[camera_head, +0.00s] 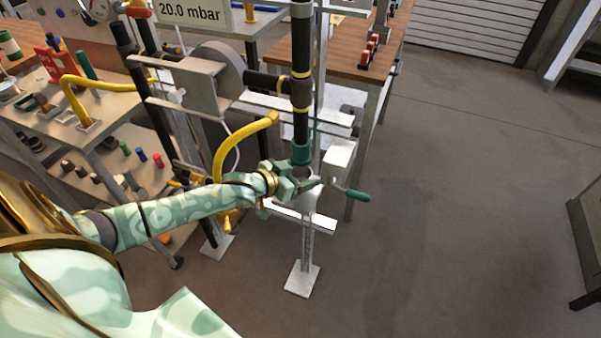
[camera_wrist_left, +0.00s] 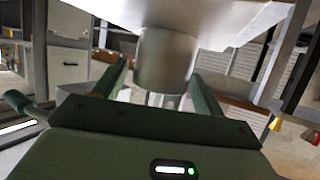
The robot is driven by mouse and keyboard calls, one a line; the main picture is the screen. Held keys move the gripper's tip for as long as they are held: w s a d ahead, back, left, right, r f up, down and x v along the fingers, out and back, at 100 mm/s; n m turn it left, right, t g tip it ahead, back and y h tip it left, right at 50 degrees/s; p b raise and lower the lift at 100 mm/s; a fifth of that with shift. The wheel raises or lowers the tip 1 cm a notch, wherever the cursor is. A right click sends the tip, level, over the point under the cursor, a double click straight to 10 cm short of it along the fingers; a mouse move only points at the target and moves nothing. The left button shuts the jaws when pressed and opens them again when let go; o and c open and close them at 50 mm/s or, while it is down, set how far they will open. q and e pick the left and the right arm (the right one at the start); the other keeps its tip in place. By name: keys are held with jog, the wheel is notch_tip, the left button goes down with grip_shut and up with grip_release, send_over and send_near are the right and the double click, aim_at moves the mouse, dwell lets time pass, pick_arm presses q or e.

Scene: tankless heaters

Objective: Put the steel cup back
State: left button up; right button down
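The steel cup (camera_wrist_left: 165,62) shows in the left wrist view as a smooth grey metal cylinder. It stands out between the two green fingers of my left gripper (camera_wrist_left: 161,72), with no clear gap at either side. Its far end meets a pale plate (camera_wrist_left: 225,18) at the top of that view; I cannot tell if they touch. In the head view my left gripper (camera_head: 308,184) is at the slim metal stand, just below the green-ended black pipe (camera_head: 301,120). The cup is mostly hidden there by the fingers. My right gripper is not in view.
A white box (camera_head: 340,158) with a green-handled lever (camera_head: 351,194) is close to the right of my left gripper. A yellow hose (camera_head: 243,143) curves just behind my left wrist. A wooden-topped bench (camera_head: 345,45) stands behind. The floor (camera_head: 450,190) to the right is clear.

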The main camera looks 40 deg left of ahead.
pick_arm(q)
jog(key=shift+r, duration=0.2)
jog(key=p+v, duration=0.5)
jog(key=v, duration=0.7)
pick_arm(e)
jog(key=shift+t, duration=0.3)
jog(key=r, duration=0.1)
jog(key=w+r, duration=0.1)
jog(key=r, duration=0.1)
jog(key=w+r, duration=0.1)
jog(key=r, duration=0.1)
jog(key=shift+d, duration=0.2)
pick_arm(q)
jog(key=shift+f, duration=0.1)
